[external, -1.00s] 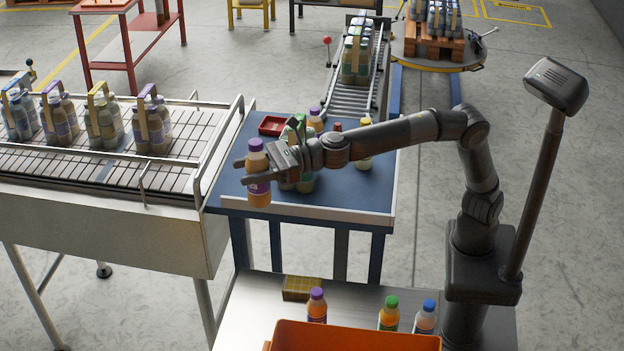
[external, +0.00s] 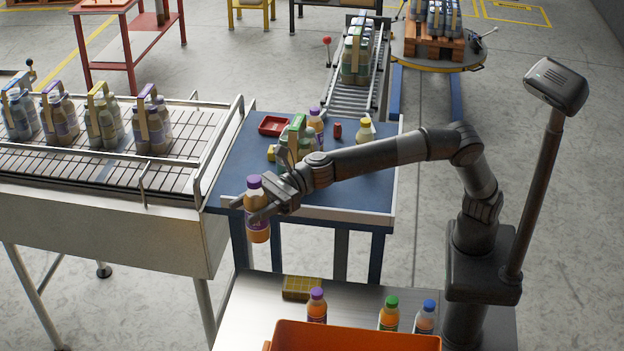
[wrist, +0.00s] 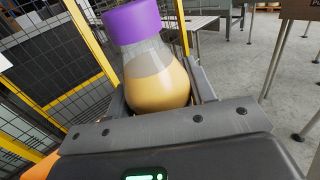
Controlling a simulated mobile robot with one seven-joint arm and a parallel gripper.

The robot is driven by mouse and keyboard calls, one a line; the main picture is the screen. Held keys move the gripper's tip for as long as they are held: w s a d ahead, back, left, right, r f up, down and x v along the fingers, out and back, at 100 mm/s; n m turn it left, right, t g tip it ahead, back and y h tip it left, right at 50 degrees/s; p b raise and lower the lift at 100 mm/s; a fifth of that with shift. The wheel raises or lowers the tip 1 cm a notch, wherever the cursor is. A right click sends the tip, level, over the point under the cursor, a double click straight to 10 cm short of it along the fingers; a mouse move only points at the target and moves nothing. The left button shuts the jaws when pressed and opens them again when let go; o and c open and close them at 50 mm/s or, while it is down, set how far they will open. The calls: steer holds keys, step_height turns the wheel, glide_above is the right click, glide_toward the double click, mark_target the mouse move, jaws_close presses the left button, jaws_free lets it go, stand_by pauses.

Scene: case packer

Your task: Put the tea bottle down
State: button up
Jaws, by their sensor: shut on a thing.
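The tea bottle has a purple cap and amber contents. In the external view the tea bottle (external: 257,228) is upright in my gripper (external: 258,212), in front of the blue table's near left edge and above the floor. My gripper is shut on its body. In the wrist view the bottle (wrist: 155,82) stands between the two fingers, slightly tilted in the picture, with its cap and upper body showing. Its lower part is hidden by the gripper there.
The blue table (external: 232,165) carries a red tray (external: 274,125), a purple-capped bottle (external: 316,125), a yellow-capped bottle (external: 365,132) and a green-topped pack. Nearer, a steel bench (external: 252,305) holds a yellow box (external: 302,288), several bottles and an orange crate (external: 350,335). A conveyor (external: 90,165) stands left.

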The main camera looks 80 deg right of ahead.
step_height(320, 180, down, 35)
steer(key=shift+r, duration=0.2)
steer(key=shift+f, duration=0.1)
steer(key=o, duration=1.2)
steer(key=shift+c, duration=0.2)
steer(key=v, duration=0.7)
steer(key=shift+s+d, duration=0.15)
steer(key=shift+d, duration=0.05)
